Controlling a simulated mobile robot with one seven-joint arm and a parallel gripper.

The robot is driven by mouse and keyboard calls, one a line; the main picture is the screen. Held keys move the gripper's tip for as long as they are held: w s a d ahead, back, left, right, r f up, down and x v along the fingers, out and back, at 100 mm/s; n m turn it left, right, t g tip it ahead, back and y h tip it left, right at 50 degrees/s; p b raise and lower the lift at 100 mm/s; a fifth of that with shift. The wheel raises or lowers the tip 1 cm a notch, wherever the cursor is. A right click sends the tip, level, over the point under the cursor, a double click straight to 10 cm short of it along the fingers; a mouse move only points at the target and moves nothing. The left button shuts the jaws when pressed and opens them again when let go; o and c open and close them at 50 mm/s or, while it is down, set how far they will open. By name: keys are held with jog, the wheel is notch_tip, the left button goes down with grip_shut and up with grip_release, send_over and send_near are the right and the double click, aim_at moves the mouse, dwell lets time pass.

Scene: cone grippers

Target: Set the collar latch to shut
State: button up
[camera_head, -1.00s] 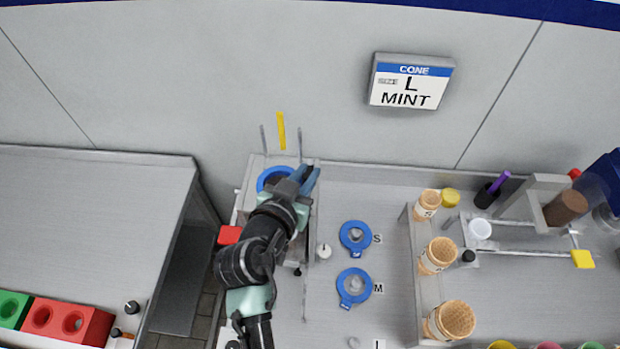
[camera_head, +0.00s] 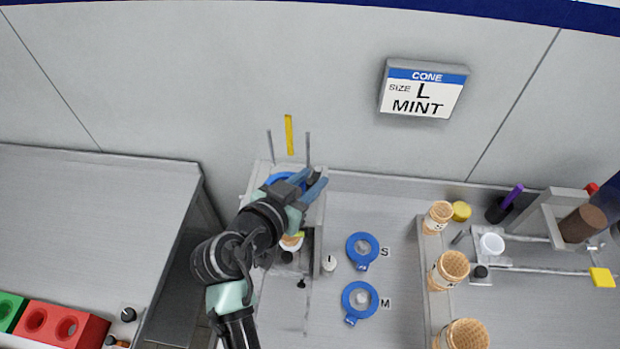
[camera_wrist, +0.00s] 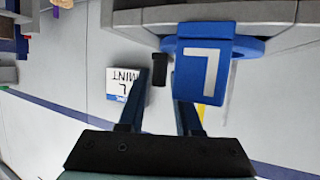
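A blue collar (camera_head: 279,181) sits on the grey stand at the back, partly hidden behind my gripper. In the wrist view its blue tab marked L (camera_wrist: 203,72) hangs close over the right finger. A small black knob (camera_wrist: 159,66), which looks like the collar latch, shows left of this tab. My gripper (camera_head: 314,182) is at the stand's right side with its fingers apart. In the wrist view the fingers (camera_wrist: 160,88) stand on either side of the knob's line, with a gap between them. I cannot tell whether they touch the knob, or the latch's position.
Below my gripper a cone (camera_head: 291,241) shows in the stand. Blue rings marked S (camera_head: 362,250) and M (camera_head: 359,300) lie to the right. A rack with several cones (camera_head: 451,268) stands beyond them. The sign (camera_head: 423,90) reads CONE, size L, MINT.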

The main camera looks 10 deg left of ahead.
jog(key=shift+o, duration=0.9)
jog(key=shift+r, duration=0.1)
jog(key=b+v, duration=0.3)
jog(key=v, duration=1)
jog(key=shift+b, duration=0.4)
